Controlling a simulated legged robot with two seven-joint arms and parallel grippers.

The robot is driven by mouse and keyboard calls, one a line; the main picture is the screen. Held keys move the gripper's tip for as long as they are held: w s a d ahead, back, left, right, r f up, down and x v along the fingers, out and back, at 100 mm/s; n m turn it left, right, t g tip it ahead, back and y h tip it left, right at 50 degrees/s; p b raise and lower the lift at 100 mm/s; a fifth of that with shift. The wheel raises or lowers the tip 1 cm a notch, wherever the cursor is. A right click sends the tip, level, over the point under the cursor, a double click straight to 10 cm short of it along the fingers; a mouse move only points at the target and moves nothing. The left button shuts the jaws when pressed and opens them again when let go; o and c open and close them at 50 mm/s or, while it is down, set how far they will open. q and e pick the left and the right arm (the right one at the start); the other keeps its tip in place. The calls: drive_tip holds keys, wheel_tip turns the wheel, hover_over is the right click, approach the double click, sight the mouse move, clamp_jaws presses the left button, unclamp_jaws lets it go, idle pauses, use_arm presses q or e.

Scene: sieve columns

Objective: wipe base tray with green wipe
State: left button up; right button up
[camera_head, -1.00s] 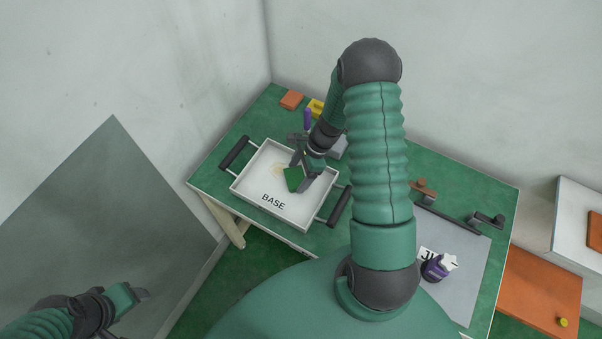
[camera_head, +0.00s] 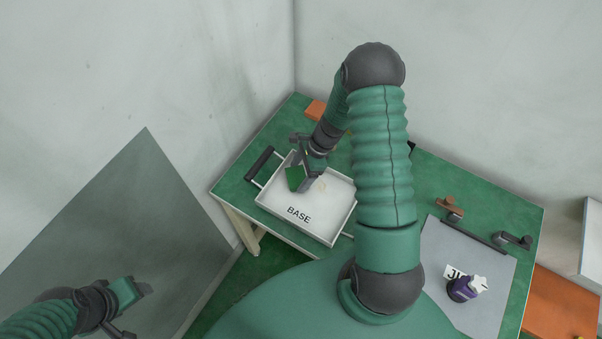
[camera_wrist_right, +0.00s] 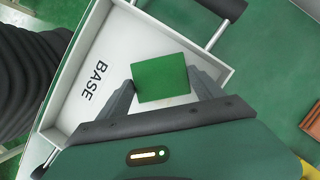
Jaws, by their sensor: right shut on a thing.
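The white base tray (camera_head: 327,220) with "BASE" lettering lies on the green table; it also shows in the wrist view (camera_wrist_right: 75,115). My right gripper (camera_head: 300,176) is shut on the green wipe (camera_head: 294,179), over the left part of the tray. In the wrist view the wipe (camera_wrist_right: 160,78) is a flat green square between the fingers. I cannot tell whether it touches the tray floor. A faint tan stain (camera_head: 320,187) shows just right of the wipe. My left gripper (camera_head: 138,291) is at the lower left, away from the table; its finger opening is unclear.
The tray has a dark handle (camera_head: 259,163) on its left side. An orange block (camera_head: 316,109) sits at the back. My right arm hides the table's middle.

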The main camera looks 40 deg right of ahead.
drive_tip(key=r+p, duration=0.2)
drive_tip(key=r, duration=0.1)
drive_tip(key=r+p, duration=0.1)
drive_tip(key=shift+s+d+r, duration=0.25)
drive_tip(key=shift+r, duration=0.1)
wheel_tip(320, 180, up, 2)
drive_tip(key=shift+w+a+p, duration=0.15)
drive_tip(key=shift+p, duration=1)
drive_tip(key=shift+r, duration=0.3)
drive_tip(key=shift+f, duration=0.1)
